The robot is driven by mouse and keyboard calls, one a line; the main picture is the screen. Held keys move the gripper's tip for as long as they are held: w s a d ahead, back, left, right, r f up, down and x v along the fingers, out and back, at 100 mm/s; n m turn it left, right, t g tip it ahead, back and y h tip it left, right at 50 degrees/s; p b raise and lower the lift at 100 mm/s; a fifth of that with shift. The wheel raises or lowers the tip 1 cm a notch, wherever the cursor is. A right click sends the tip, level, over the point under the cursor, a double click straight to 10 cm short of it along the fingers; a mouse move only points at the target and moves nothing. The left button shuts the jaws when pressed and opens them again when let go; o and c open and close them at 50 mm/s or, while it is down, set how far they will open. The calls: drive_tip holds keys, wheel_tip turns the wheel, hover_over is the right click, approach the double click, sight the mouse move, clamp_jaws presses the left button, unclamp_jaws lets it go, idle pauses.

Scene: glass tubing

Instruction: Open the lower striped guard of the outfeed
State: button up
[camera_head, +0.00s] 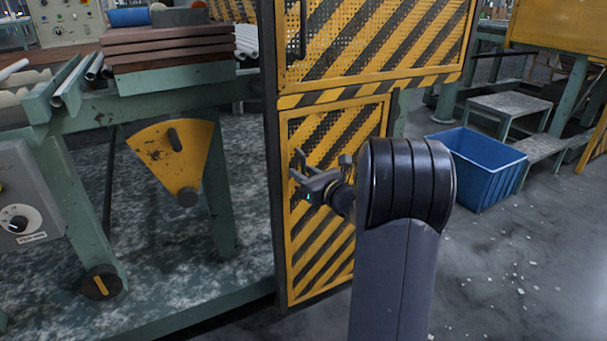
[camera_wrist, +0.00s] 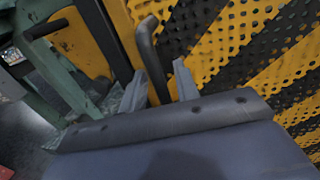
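The lower striped guard (camera_head: 318,247) is a yellow and black perforated panel in the head view, below a larger striped panel. It looks shut in its frame. It also fills the upper right of the wrist view (camera_wrist: 245,35). A dark curved handle (camera_wrist: 149,50) stands out near its left edge in the wrist view. My gripper (camera_head: 322,168) is in front of the guard's upper part. In the wrist view my gripper (camera_wrist: 159,88) has its two fingers apart, one on each side of the handle's lower end. Whether they touch it cannot be told.
The upper striped guard (camera_head: 375,40) is above, with its own handle at the left. A green bench (camera_head: 160,95) with a yellow quadrant plate (camera_head: 172,150) stands left. A blue bin (camera_head: 478,165) sits on the right. The floor between the guard and bin is mostly clear.

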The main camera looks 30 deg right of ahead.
drive_tip(key=shift+c, duration=0.4)
clamp_jaws()
drive_tip(key=shift+s, duration=0.15)
